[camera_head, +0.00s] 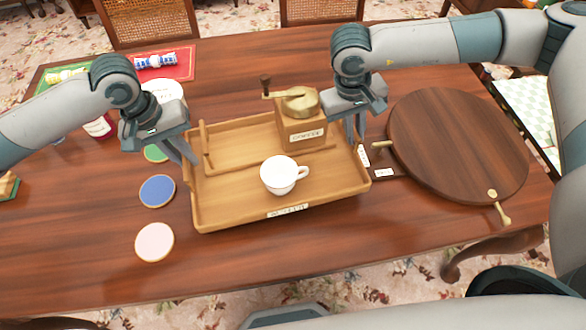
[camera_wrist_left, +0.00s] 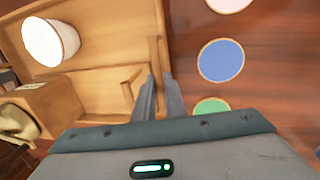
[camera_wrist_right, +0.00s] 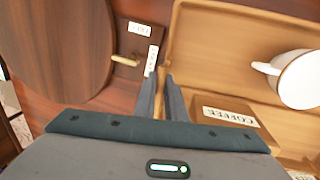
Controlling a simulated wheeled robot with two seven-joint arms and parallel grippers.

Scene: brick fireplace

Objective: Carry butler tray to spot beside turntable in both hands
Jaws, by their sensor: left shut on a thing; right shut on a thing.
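The wooden butler tray (camera_head: 225,212) sits in the middle of the table, just left of the round wooden turntable (camera_head: 455,140). It carries a white cup (camera_head: 279,174) and a coffee grinder (camera_head: 300,128) with a COFFEE label. My left gripper (camera_head: 192,160) is shut on the tray's left wall, which also shows in the left wrist view (camera_wrist_left: 154,60). My right gripper (camera_head: 358,138) is shut on the tray's right wall, seen in the right wrist view (camera_wrist_right: 170,50). Whether the tray's base touches the table cannot be told.
A green coaster (camera_head: 154,153), a blue coaster (camera_head: 157,191) and a pink coaster (camera_head: 154,242) lie left of the tray. A small labelled plate (camera_head: 384,172) lies between tray and turntable. The table front is clear.

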